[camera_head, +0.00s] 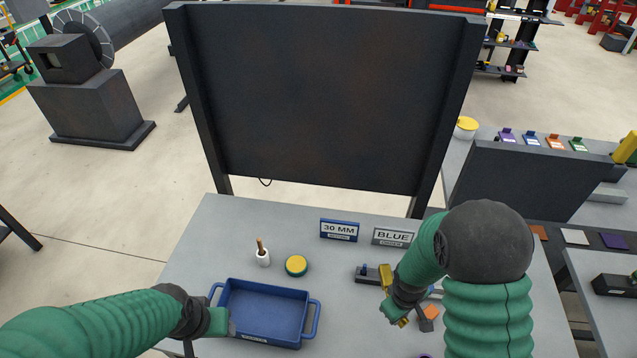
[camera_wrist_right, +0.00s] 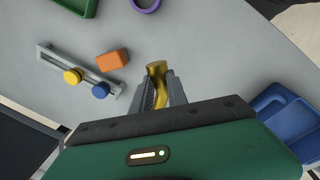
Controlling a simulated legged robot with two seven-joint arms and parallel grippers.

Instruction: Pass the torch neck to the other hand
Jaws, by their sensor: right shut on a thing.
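The torch neck (camera_wrist_right: 157,72) is a bent brass-coloured tube. In the right wrist view my right gripper (camera_wrist_right: 160,88) is shut on it, and its end stands out between the fingers. In the head view my right gripper (camera_head: 400,319) is over the right part of the table, and a small bit of brass shows at its tip. My left gripper (camera_head: 229,323) is at the left side of the blue tray, well apart from the right one. Its fingers are too small and hidden to tell open from shut.
The blue tray (camera_head: 262,308) stands at the table's front left and looks empty. Behind it are a white brush pot (camera_head: 263,257) and a yellow-topped tin (camera_head: 296,265). An orange block (camera_wrist_right: 112,60) and a rail with knobs (camera_wrist_right: 50,55) lie near my right gripper. A dark panel (camera_head: 325,95) rises behind.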

